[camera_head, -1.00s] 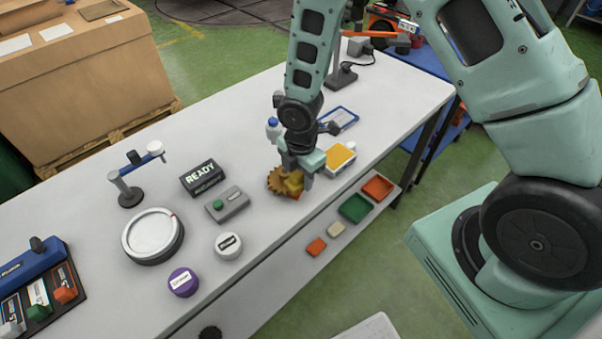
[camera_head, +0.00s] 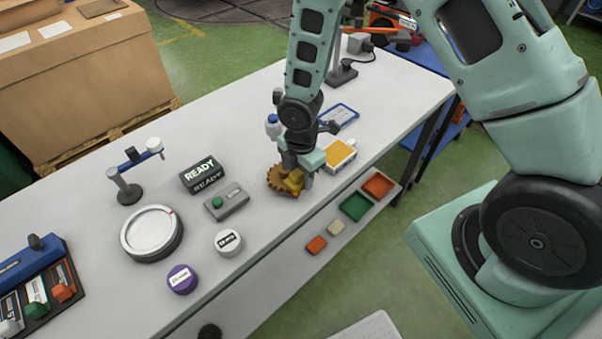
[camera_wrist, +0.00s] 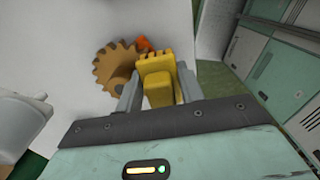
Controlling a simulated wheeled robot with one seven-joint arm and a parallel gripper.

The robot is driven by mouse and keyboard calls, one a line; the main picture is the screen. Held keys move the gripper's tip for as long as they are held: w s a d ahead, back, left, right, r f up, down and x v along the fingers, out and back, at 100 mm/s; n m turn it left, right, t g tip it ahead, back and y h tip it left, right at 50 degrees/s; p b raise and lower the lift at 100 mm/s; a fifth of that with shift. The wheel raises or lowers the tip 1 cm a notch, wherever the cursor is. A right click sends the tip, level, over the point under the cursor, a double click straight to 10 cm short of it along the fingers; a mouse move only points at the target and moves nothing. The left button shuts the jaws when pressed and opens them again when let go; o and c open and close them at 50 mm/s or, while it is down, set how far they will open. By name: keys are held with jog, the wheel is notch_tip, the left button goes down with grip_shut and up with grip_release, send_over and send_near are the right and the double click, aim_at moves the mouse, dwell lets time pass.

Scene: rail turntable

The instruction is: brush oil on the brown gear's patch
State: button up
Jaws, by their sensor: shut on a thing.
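The brown gear (camera_head: 275,179) lies near the front edge of the white table, and its toothed rim shows in the wrist view (camera_wrist: 113,66). My gripper (camera_head: 298,174) is above the table at the gear's right side. In the wrist view it is shut on a yellow block-like tool (camera_wrist: 157,72) with a notched end. The tool's end overlaps the gear's right edge in that view; I cannot tell whether they touch. A small orange-red thing (camera_wrist: 143,44) shows beside the gear, partly hidden by the tool. I cannot make out a patch on the gear.
A grey box with a green button (camera_head: 226,201), a READY sign (camera_head: 203,174) and a round white-topped turntable (camera_head: 151,233) stand to the left. A white-and-yellow box (camera_head: 340,155) and a blue-capped bottle (camera_head: 272,125) are close to my gripper. Trays (camera_head: 356,206) lie below the front edge.

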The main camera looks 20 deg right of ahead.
jog(key=shift+f+b, duration=0.3)
jog(key=shift+f, duration=0.2)
jog(key=shift+w+a, duration=0.15)
jog(key=shift+w, duration=0.3)
dwell(0.3)
jog(key=shift+s, duration=0.45)
dwell(4.7)
jog(key=shift+r+p, duration=0.1)
jog(key=shift+p, duration=0.2)
jog(key=shift+r+p, duration=2.95)
jog(key=shift+r, duration=0.5)
